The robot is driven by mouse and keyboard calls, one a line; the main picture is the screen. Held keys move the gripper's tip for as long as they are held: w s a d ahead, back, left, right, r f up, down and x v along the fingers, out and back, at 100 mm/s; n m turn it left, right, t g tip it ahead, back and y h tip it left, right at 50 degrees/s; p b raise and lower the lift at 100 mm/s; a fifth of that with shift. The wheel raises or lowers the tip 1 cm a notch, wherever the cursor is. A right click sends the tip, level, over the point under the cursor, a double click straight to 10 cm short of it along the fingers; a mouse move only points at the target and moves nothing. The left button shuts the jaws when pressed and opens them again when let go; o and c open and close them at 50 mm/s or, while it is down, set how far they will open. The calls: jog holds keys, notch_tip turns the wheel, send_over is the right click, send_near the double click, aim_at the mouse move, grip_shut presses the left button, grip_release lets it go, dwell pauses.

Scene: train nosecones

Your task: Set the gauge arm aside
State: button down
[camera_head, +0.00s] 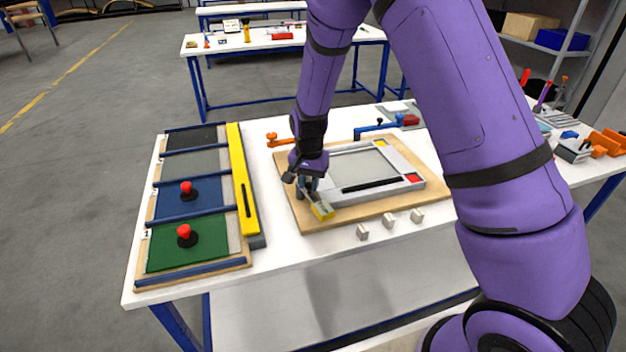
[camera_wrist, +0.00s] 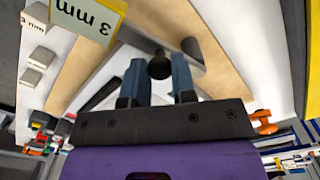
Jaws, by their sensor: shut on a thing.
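My gripper (camera_head: 308,188) is over the front left corner of a grey frame on a wooden board (camera_head: 350,213). A gauge arm with a yellow-edged end plate (camera_head: 322,209) is at its fingertips. In the wrist view the plate (camera_wrist: 88,20) reads "3 mm" and a round black knob (camera_wrist: 159,66) sits between the two blue fingers, which are shut on it. Much of the gauge arm is hidden by the gripper. I cannot tell whether it touches the board or frame.
Several small grey blocks (camera_head: 389,219) lie along the front of the table. A rack with red-knobbed plates (camera_head: 187,236) and a yellow bar (camera_head: 241,180) stands left. An orange clamp (camera_head: 279,139) and a blue clamp (camera_head: 375,130) are behind. Bare white tabletop shows left of the board.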

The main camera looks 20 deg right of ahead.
jog(key=shift+a+m, duration=0.55)
jog(key=shift+m, duration=0.45)
jog(key=shift+a, duration=0.1)
jog(key=c, duration=0.9)
grip_release()
jog(key=shift+c, duration=0.2)
jog(key=shift+r, duration=0.15)
notch_tip(320, 180, up, 11)
jog(key=shift+f, duration=0.2)
